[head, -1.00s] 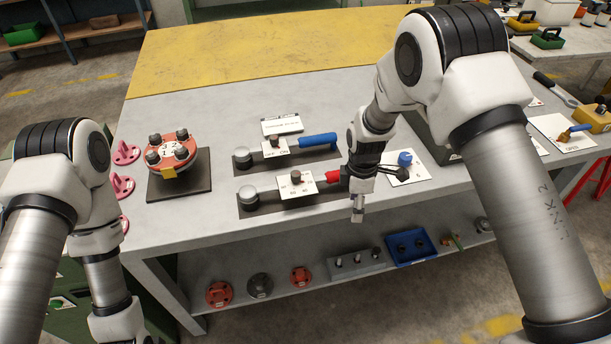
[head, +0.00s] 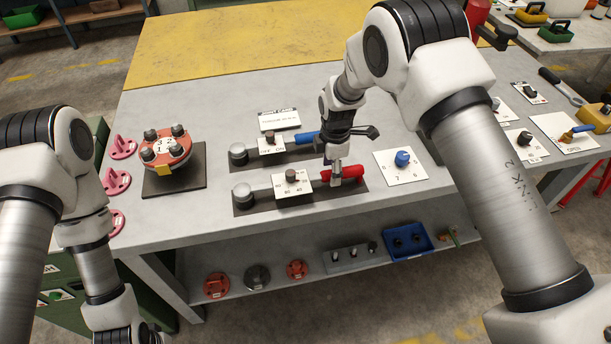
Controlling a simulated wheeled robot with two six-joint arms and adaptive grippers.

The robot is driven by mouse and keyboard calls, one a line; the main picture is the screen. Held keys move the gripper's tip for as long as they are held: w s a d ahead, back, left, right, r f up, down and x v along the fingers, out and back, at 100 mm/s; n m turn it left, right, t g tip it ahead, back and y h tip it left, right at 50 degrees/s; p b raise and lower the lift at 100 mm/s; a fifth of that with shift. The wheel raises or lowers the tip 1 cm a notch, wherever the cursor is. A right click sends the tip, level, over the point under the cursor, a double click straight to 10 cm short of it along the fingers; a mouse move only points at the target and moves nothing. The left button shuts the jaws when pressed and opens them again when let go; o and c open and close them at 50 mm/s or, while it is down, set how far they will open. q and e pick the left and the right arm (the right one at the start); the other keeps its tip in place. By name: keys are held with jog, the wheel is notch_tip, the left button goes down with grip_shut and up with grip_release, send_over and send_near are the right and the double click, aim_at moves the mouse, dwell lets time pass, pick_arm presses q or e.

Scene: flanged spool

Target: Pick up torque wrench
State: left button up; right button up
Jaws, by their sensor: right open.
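Two torque wrenches lie on dark mats on the grey table in the head view. The nearer one has a red handle (head: 349,172), a round head at its left end and a white dial plate (head: 292,183). The farther one has a blue handle (head: 306,137), partly hidden behind my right wrist, and a white plate (head: 271,145). My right gripper (head: 337,174) points down at the left part of the red handle, open. Whether its fingers touch the handle cannot be told. My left gripper (head: 138,336) is low at the bottom left, mostly cut off, away from both wrenches.
A red flanged spool (head: 166,151) with dark knobs stands on a dark plate at the left. A white card with a blue knob (head: 402,158) lies right of the red handle. A label card (head: 280,119) stands behind the wrenches. The lower shelf holds a blue tray (head: 428,250).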

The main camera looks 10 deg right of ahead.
jog(key=f, duration=0.2)
jog(key=shift+w+f, duration=0.25)
jog(key=shift+f, duration=0.15)
pick_arm(q)
jog(key=shift+w+r, duration=0.2)
jog(key=shift+r, duration=0.2)
pick_arm(e)
jog(key=shift+r, duration=0.1)
jog(key=shift+s, duration=0.15)
jog(key=c, duration=0.4)
grip_shut()
pick_arm(q)
jog(key=shift+s, duration=0.1)
pick_arm(e)
jog(key=shift+r, duration=0.1)
